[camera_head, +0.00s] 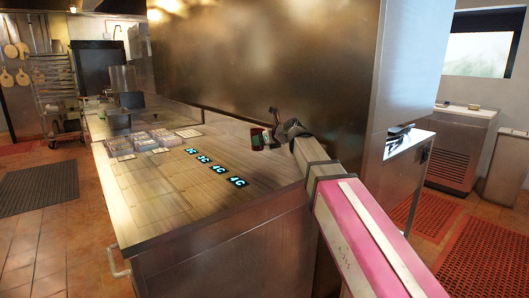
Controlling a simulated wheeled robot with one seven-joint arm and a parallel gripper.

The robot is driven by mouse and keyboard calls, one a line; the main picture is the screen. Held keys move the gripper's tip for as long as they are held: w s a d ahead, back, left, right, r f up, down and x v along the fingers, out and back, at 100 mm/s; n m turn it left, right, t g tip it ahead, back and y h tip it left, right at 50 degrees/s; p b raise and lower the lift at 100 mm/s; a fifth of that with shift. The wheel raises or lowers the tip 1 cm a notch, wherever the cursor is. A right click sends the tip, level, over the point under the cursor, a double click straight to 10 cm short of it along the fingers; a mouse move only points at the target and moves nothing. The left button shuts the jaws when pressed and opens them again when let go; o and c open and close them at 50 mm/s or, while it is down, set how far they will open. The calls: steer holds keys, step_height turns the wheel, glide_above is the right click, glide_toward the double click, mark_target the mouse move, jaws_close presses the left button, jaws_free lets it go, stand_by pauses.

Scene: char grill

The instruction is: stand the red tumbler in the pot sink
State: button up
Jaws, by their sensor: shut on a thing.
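My gripper (271,130) is at the end of my outstretched arm, above the right back part of the long metal counter. The tumbler looks roughly upright, close to the counter's back panel. The view does not show whether its base touches the counter. The fingers are small and partly hidden by the wrist. I cannot make out a pot sink in this view.
The counter (150,205) has glowing number labels (218,168) and several filled trays (142,141) at left. A tall metal panel (270,60) rises behind it. A side table (410,140) stands at right. A rack (55,100) is far left. Tiled floor lies open at left.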

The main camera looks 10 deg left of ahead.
steer(key=shift+w+d+f, duration=0.45)
steer(key=shift+d+f, duration=0.15)
steer(key=shift+d, duration=0.05)
steer(key=shift+f, duration=1.9)
steer(key=o, duration=0.5)
steer(key=shift+f, duration=0.15)
steer(key=o, duration=0.4)
steer(key=shift+o, duration=0.2)
